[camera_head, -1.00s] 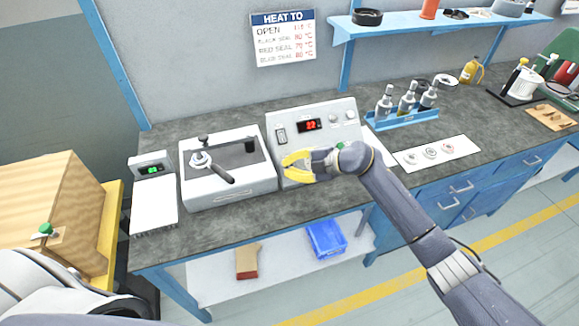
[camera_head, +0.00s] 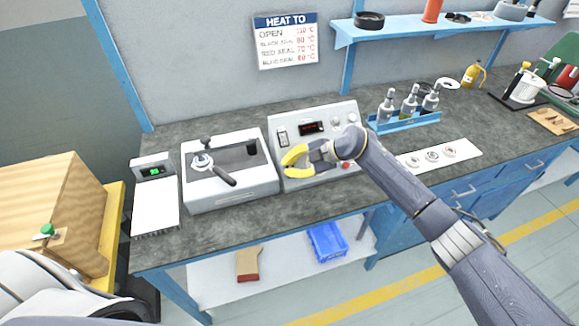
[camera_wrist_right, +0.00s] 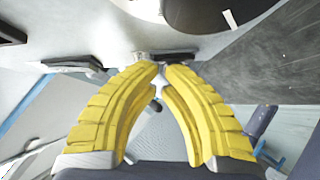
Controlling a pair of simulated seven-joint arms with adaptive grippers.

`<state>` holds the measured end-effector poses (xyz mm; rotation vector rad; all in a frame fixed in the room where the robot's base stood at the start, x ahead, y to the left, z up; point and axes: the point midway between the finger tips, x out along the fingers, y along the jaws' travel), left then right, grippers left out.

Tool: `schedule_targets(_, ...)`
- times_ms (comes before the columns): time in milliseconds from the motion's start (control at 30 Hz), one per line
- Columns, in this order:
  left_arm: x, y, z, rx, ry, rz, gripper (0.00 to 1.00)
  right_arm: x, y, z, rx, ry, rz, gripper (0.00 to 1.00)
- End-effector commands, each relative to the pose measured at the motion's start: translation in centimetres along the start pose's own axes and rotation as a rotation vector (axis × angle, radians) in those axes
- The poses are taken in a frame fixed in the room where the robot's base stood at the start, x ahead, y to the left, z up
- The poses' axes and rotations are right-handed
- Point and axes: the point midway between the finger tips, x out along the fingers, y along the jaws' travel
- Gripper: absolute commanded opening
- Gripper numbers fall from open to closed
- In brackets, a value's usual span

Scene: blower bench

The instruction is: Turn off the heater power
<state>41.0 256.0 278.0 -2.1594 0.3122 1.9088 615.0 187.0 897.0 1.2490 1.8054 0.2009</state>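The heater unit (camera_head: 318,116) is a white box with a sloped front panel in the middle of the bench. Its small display (camera_head: 311,128) shows dim red. A dark rocker switch (camera_head: 282,137) sits at the panel's left, with round knobs at the right and a red button (camera_head: 346,165) low on the right. My right gripper (camera_head: 290,160) is in front of the panel's lower left, just below the switch. Its yellow fingers (camera_wrist_right: 160,68) come together at the tips in the right wrist view, with nothing visible held. Contact with the panel cannot be told. My left gripper is out of view.
A white press-like unit with a black-handled lever (camera_head: 224,178) stands left of the heater. A scale with a green display (camera_head: 154,172) is farther left. A blue bottle rack (camera_head: 404,122) and a white card (camera_head: 438,154) are to the right.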

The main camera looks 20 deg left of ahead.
Motion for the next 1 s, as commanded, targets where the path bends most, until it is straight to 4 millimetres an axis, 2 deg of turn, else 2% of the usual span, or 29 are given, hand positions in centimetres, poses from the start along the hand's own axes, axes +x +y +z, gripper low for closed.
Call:
schedule_targets(300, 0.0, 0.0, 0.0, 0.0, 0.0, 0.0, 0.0, 0.1, 0.0, 0.2, 0.0, -0.004, -0.001, 0.0)
schedule_targets(1000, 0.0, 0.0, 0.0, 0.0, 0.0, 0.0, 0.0, -0.8, 0.9, -0.8, 0.0, -0.001, 0.0, 0.0)
